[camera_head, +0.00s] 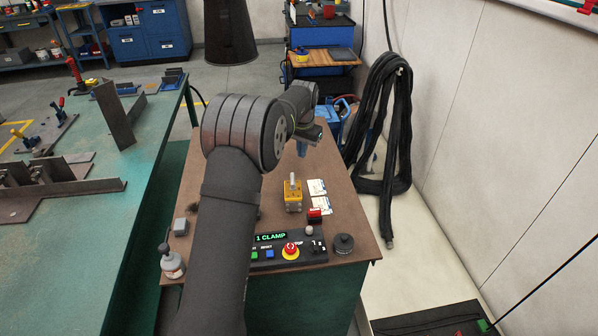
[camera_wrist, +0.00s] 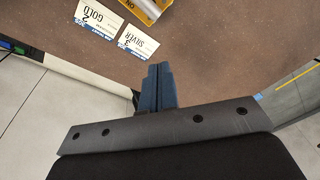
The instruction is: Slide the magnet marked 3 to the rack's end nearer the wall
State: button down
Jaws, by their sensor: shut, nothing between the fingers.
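My gripper (camera_head: 302,150) is above the far part of the brown bench top, with its blue fingers pointing down. In the wrist view the two fingers (camera_wrist: 157,88) are pressed together, with nothing between them. A white card reading SILVER 3 (camera_wrist: 138,42) lies beyond the fingertips. A card reading GOLD 2 (camera_wrist: 98,20) lies beside it. Both are near a yellow block, and the cards (camera_head: 318,187) show small in the head view. I cannot make out a rack or a magnet marked 3 in either view; my arm covers part of the bench.
The yellow block (camera_head: 293,195) with a pale upright pin stands mid-bench. The wall (camera_head: 480,110) with hanging black hoses (camera_head: 385,130) is to the right.

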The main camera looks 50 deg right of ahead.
notch_tip(320, 180, up, 3)
jog(key=s+d+m+g+y, duration=0.1)
jog(key=s+m, duration=0.1)
jog(key=m, duration=0.3)
send_over(299, 183)
jog(key=shift+f, duration=4.85)
jog(key=w+a, duration=0.2)
jog(key=a, duration=0.6)
jog(key=shift+w+a, duration=0.2)
jog(key=shift+w, duration=0.15)
jog(key=shift+d, duration=0.1)
